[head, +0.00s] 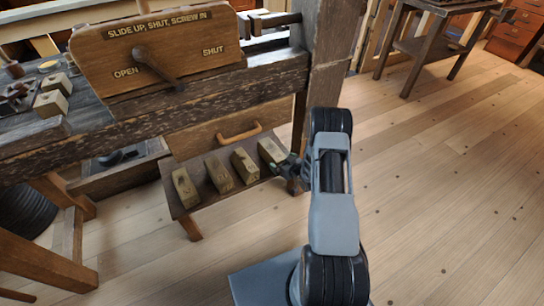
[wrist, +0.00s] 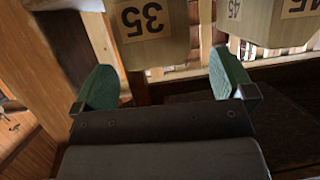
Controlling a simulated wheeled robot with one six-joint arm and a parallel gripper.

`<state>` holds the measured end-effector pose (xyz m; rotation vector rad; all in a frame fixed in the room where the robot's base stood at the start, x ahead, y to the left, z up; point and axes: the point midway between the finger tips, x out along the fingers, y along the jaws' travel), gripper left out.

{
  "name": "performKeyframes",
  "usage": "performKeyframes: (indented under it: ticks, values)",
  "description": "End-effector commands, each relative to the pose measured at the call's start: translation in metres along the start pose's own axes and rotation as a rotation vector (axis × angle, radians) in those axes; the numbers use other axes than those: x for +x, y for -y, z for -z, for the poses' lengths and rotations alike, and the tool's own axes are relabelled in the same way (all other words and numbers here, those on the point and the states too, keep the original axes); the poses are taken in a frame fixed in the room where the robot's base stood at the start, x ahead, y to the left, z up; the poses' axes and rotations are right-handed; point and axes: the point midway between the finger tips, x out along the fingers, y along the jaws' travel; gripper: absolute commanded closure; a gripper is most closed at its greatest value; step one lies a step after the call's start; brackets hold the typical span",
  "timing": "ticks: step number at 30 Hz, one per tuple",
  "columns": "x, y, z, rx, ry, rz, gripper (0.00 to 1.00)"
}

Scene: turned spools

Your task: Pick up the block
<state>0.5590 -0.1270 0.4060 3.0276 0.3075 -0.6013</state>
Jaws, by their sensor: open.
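My gripper (head: 286,166) is beside the right block. In the wrist view, its green-padded fingers (wrist: 163,68) are apart, with nothing between them. A block marked 35 (wrist: 152,50) lies just beyond the fingertips, roughly centred on the gap. Another block, marked 45 (wrist: 243,22), is at the upper right. The frames do not show which block the task means.
A worn workbench (head: 150,125) stands above the shelf, with a lever board (head: 160,48) and a drawer (head: 215,135). A thick wooden post (head: 325,60) rises close behind my arm. Wooden floor (head: 450,180) is open to the right.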

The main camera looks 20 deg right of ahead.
Motion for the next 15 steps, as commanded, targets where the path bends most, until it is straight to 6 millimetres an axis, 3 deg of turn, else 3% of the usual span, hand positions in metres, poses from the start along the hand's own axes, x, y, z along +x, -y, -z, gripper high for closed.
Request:
performKeyframes:
  ticks: [5, 15]
  values:
    - [0.01, -0.001, -0.001, 0.0, 0.0, -0.001, 0.0]
    - [0.051, -0.004, -0.001, 0.001, 0.0, -0.002, 0.0]
